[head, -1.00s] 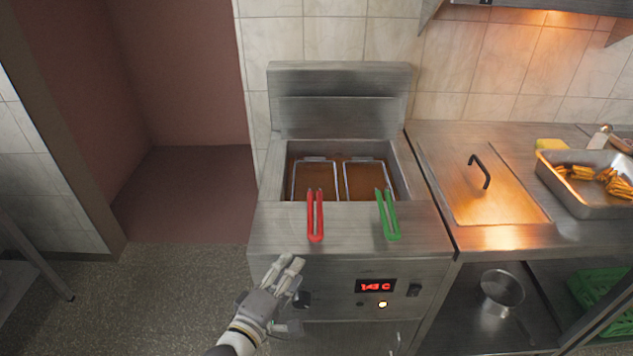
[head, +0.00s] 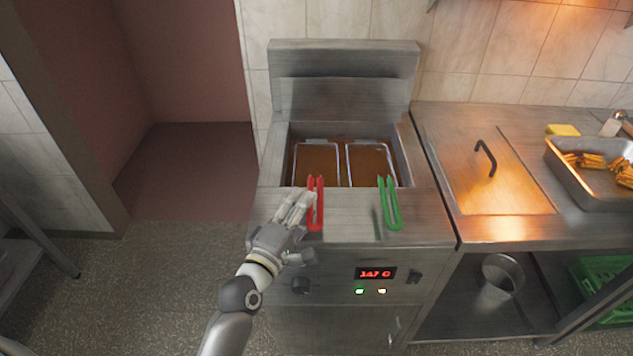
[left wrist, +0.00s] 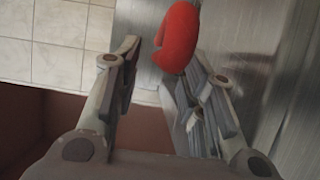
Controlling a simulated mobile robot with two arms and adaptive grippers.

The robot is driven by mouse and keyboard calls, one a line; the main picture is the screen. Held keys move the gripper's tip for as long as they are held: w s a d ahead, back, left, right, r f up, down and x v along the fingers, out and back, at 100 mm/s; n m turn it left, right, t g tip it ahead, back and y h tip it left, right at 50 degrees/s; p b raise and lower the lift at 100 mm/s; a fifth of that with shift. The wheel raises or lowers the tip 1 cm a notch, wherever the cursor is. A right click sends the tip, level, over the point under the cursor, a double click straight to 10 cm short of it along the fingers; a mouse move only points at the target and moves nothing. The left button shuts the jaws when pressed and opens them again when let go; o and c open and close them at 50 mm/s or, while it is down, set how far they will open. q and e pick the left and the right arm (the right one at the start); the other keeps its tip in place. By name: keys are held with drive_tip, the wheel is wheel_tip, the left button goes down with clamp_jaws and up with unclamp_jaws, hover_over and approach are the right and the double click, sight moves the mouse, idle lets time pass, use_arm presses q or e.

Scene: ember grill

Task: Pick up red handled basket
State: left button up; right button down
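The red handle (head: 318,212) of one fryer basket (head: 318,160) sticks out over the front ledge of the fryer. The basket sits in brown oil in the vat. My left gripper (head: 298,207) is just left of the red handle in the head view. In the left wrist view my left gripper (left wrist: 155,85) is open, and the rounded end of the red handle (left wrist: 178,38) shows at the far end of the gap, nearer the right finger. I cannot tell whether a finger touches it. My right gripper is not in view.
A second basket with a green handle (head: 390,205) sits to the right. The fryer's front panel has a red display (head: 375,273). A steel counter with a lid (head: 490,175) and a tray of fries (head: 600,190) is on the right. Open floor lies left.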

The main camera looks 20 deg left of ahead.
use_arm(q)
drive_tip(key=w, duration=0.3)
drive_tip(key=shift+w+r+p, duration=0.15)
drive_tip(key=shift+w+p, duration=0.15)
drive_tip(key=shift+p, duration=0.1)
drive_tip(key=shift+w+d, duration=0.15)
drive_tip(key=shift+w, duration=0.35)
clamp_jaws()
